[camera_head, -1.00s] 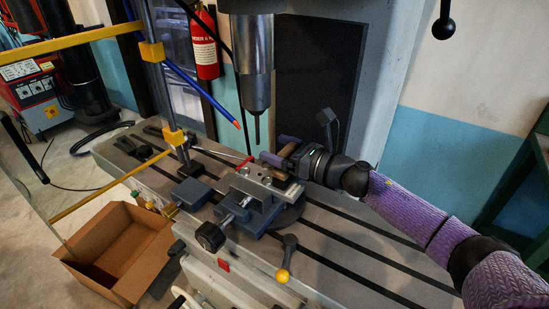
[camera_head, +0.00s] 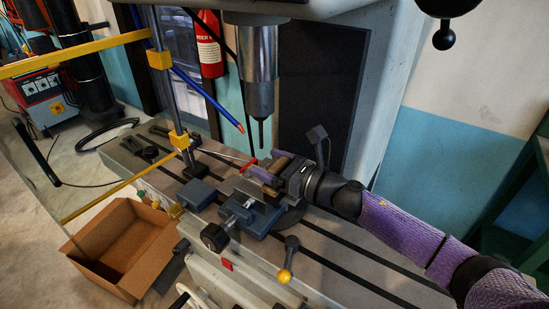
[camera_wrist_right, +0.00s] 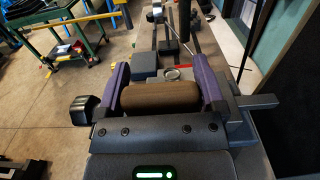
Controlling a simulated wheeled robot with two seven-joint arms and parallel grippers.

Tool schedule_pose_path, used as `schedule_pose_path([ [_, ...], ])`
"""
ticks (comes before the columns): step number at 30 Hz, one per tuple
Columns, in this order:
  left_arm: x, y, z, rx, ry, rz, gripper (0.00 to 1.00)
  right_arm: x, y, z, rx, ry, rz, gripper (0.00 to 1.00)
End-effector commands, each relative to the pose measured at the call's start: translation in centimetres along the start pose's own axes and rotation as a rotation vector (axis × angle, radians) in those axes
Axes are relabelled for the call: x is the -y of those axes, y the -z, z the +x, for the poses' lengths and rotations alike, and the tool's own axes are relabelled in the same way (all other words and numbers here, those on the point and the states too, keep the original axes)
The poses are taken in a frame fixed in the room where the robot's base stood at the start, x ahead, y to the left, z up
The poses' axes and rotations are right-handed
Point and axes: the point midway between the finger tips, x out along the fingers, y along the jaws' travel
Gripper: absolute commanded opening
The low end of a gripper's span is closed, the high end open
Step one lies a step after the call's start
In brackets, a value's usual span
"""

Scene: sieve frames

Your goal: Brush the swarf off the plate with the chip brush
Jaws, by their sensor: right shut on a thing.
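My right gripper (camera_head: 266,173), with purple fingers, is shut on a brown, rounded piece, which I take to be the handle of the chip brush (camera_head: 281,164). In the right wrist view the brown handle (camera_wrist_right: 160,95) lies crosswise between the two fingers; no bristles can be made out. The gripper is low over the vise (camera_head: 262,220) on the machine table. A grey metal plate (camera_head: 240,186) shows at the vise, partly hidden by the gripper. Whether the brush touches the plate cannot be told. Swarf is too small to make out. My left gripper is not in view.
The drill spindle (camera_head: 259,85) hangs above and behind the vise. A post with yellow clamps (camera_head: 179,140) and a blue rod with an orange tip (camera_head: 210,97) stand left of it. An open cardboard box (camera_head: 125,240) is on the floor.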

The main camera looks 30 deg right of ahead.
Motion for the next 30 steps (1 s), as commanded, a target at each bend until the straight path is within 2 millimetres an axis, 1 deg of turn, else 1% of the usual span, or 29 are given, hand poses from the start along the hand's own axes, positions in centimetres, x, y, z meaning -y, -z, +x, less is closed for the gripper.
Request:
schedule_pose_path([
  [6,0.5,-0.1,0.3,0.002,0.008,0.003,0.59,0.3,0.1,0.0,0.001,0.000,-0.001,0.23],
  [11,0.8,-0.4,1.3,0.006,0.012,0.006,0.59,1.7,0.3,0.0,0.001,0.001,-0.003,0.23],
  [18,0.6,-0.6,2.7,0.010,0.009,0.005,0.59,3.7,0.3,0.0,0.001,0.001,-0.002,0.23],
  [21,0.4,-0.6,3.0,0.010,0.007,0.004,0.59,4.3,0.2,0.0,0.000,0.000,-0.002,0.23],
  [30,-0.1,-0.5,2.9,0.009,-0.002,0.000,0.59,4.5,0.0,0.0,0.000,0.000,0.000,0.23],
])
